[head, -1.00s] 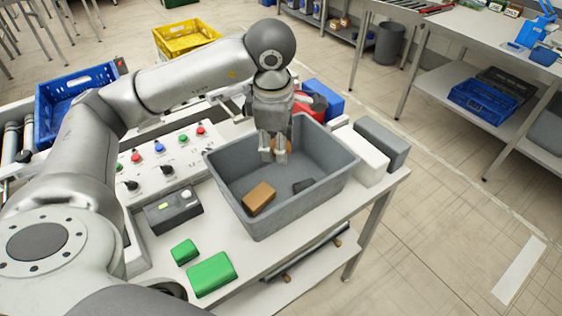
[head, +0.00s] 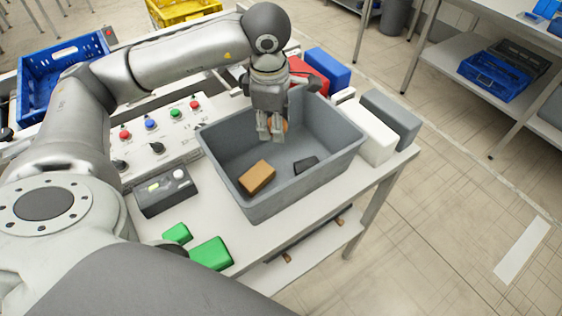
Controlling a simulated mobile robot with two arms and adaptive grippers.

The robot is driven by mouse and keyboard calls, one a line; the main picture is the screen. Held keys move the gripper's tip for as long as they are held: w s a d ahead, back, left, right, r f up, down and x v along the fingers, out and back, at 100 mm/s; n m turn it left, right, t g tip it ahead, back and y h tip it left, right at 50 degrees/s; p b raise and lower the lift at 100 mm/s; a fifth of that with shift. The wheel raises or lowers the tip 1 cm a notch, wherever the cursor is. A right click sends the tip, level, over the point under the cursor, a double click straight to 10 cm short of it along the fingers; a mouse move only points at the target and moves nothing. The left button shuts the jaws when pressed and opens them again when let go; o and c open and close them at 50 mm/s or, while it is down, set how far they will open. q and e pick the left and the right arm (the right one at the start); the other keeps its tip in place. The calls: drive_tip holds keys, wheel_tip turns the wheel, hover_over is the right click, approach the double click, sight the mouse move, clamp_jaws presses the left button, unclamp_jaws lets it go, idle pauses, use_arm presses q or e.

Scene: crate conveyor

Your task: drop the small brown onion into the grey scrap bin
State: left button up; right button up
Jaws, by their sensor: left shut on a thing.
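The grey scrap bin (head: 290,197) stands on the white table, open at the top. My left gripper (head: 271,137) points down into the back part of the bin, below the rim line in the picture. It is shut on the small brown onion (head: 285,126), of which only a small orange-brown edge shows behind the fingers. I cannot tell how far the onion is above the bin floor. My right gripper is not in view.
In the bin lie a brown block (head: 257,176) and a dark piece (head: 306,164). A control panel (head: 157,143) and a grey box (head: 164,192) are left of it. Green blocks (head: 210,254) lie in front. White (head: 374,142) and grey (head: 391,118) blocks stand right; red (head: 309,76) and blue (head: 328,68) ones behind.

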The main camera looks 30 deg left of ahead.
use_arm(q)
drive_tip(key=o, duration=1.1)
drive_tip(key=shift+r, duration=0.15)
wheel_tip(320, 180, up, 12)
drive_tip(key=s, duration=0.1)
drive_tip(key=shift+s+d+f, duration=0.2)
drive_tip(key=shift+s+d, duration=0.15)
drive_tip(key=shift+s, duration=0.05)
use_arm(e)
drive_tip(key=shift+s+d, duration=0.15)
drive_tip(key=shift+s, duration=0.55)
